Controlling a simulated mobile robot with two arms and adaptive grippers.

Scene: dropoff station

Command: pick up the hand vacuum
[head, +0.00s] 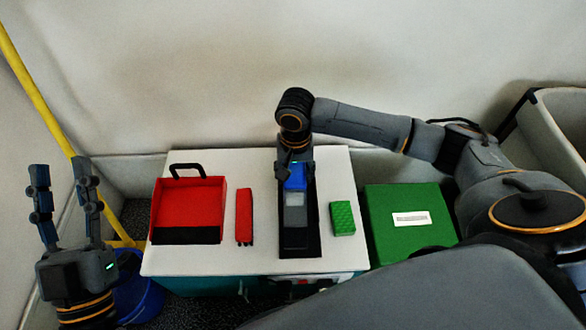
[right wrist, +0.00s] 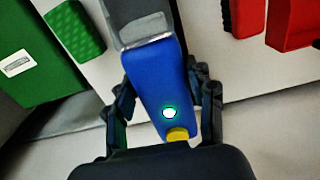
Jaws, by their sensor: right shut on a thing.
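The hand vacuum (head: 295,195) has a blue body and a grey front part. It lies in a dark recess in the white tabletop. My right gripper (head: 290,170) is above its blue end and shut on it. In the right wrist view the blue body of the hand vacuum (right wrist: 150,80) sits between the two fingers of my right gripper (right wrist: 165,105), with a lit round button and a yellow tip showing. My left gripper (head: 62,200) is at the far left, fingers apart and pointing up, empty.
On the white table (head: 330,165) are a red dustpan (head: 190,203), a red brush (head: 244,215) and a green sponge (head: 342,218). A green box (head: 405,215) stands right of it. A blue bucket (head: 140,290) and a yellow pole (head: 38,90) are at left.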

